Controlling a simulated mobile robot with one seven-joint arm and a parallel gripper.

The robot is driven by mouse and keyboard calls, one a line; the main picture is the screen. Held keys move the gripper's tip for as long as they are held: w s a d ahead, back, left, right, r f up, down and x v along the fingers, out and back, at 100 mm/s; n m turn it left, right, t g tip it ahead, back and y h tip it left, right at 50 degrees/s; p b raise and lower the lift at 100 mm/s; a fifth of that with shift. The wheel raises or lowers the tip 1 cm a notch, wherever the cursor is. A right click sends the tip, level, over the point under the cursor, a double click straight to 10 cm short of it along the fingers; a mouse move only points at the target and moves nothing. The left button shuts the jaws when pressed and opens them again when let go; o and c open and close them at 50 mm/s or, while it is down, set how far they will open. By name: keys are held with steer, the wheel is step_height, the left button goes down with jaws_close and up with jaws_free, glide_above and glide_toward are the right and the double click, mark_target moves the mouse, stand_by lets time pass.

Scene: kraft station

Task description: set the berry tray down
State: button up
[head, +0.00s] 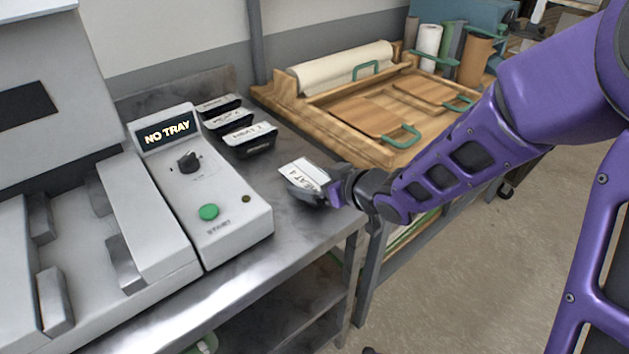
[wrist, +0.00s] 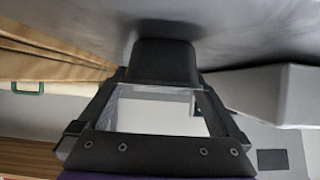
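My gripper (head: 312,190) is over the right edge of the steel counter (head: 300,232). At its fingertips is a small dark piece with a white lettered top (head: 300,172); the lettering is hard to read but seems to end in "EAT 4". In the wrist view a dark rounded block (wrist: 162,62) sits between the fingertips, close to the grey counter surface with a shadow beside it. I cannot tell whether it touches the counter. I see no berries and nothing labelled as berry.
Several similar black pieces with white labels (head: 248,138) stand in a row behind. A grey control box (head: 230,222) with a green button shows "NO TRAY" left of my gripper. A wooden bench (head: 350,138) with green-handled boards lies behind right. Bare counter surrounds the gripper's left side.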

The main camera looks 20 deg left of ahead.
steer(key=p+v, duration=0.4)
steer(key=v, duration=0.7)
steer(key=shift+d+r, duration=0.1)
steer(key=shift+r, duration=0.05)
steer(key=shift+s+d, duration=0.2)
steer(key=shift+d, duration=0.15)
